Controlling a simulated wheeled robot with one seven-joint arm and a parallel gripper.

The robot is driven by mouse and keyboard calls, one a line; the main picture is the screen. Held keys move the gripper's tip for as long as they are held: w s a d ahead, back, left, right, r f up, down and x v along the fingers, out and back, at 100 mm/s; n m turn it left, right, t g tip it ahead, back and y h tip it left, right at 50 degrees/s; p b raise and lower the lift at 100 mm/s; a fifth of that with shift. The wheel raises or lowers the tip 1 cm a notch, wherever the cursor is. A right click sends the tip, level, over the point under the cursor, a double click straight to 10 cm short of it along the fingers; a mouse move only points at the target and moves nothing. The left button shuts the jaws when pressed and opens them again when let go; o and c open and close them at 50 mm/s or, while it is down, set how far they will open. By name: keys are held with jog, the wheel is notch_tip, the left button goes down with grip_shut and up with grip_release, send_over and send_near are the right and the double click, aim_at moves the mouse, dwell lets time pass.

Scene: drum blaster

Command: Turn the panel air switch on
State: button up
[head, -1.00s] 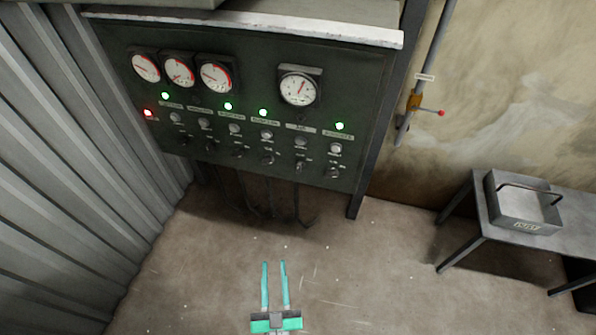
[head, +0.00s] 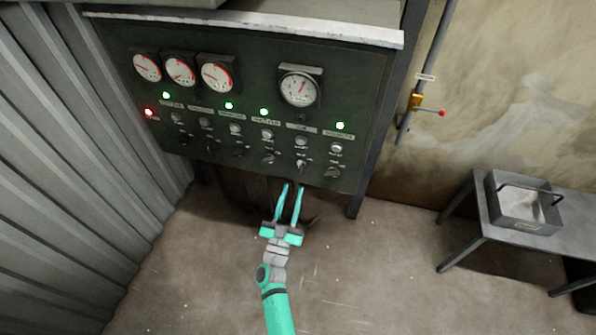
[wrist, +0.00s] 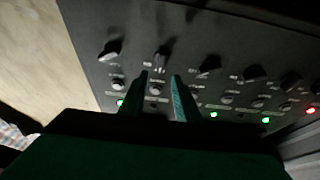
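The dark control panel (head: 215,120) fills the upper middle of the head view. A row of rotary switches runs along its lower part. The switch second from the right (head: 300,165), below the short label under the large gauge, appears to be the air switch; the label is too small to read surely. It also shows in the wrist view (wrist: 162,58), just beyond and between my fingertips. My gripper (head: 293,186) is open and empty, its fingers pointing up at this switch. In the wrist view my gripper (wrist: 161,76) shows a clear gap between the fingers; contact cannot be told.
A large gauge (head: 298,88) and three smaller gauges sit above the switches. Several green lamps and one red lamp (head: 149,112) are lit. A wall pipe with a red-tipped valve lever (head: 430,112) and a table with a metal box (head: 523,207) stand right. Floor before the panel is clear.

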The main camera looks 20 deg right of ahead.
aim_at(299, 168)
jog(key=x, duration=0.8)
jog(key=shift+c, duration=0.6)
grip_shut()
